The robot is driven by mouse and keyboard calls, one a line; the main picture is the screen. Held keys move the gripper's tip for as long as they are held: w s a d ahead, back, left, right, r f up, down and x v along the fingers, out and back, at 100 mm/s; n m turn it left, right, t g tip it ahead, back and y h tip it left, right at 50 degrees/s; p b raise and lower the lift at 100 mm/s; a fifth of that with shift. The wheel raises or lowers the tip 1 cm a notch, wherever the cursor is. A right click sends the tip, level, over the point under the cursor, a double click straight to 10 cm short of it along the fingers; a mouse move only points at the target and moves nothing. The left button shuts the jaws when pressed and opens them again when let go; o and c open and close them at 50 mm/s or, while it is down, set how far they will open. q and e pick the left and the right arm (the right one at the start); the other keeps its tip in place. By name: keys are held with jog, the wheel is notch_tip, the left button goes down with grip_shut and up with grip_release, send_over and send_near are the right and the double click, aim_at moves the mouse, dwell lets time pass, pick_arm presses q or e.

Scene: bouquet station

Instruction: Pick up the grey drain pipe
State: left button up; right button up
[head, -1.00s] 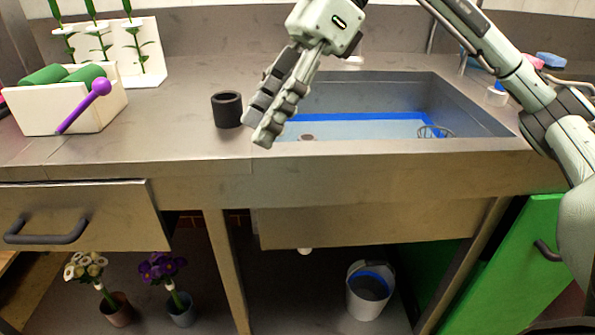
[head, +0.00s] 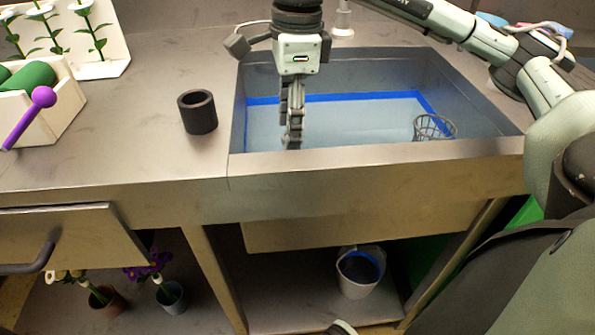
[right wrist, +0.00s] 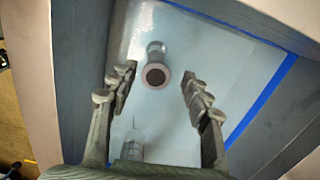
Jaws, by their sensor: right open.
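The grey drain pipe (right wrist: 156,74) shows in the right wrist view as a short upright tube with a dark round mouth, standing in the water of the sink. In the head view it is hidden, apparently behind my right gripper (head: 292,141). That gripper points down into the sink. In the right wrist view its two fingers are spread, empty, with the pipe ahead between them and apart from both. My left gripper is not in view.
The sink (head: 375,150) holds water, with a wire basket (head: 434,127) at its right. A dark open cylinder (head: 198,112) stands on the counter left of the sink. A white box with a purple-knobbed stick (head: 43,97) is farther left. A bucket (head: 359,274) stands below.

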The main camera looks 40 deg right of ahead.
jog(key=shift+s+f+n+h, duration=0.35)
jog(key=shift+s+f, duration=0.3)
jog(key=shift+f, duration=0.25)
jog(key=f, duration=0.7)
jog(key=shift+w+d+f+p, duration=0.1)
jog(key=shift+w+f+p, duration=0.3)
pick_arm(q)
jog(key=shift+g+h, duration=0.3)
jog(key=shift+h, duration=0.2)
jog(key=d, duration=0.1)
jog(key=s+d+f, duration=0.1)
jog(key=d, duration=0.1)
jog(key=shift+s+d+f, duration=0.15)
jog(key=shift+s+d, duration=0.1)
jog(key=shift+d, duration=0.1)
pick_arm(e)
jog(key=shift+c, duration=0.4)
grip_shut()
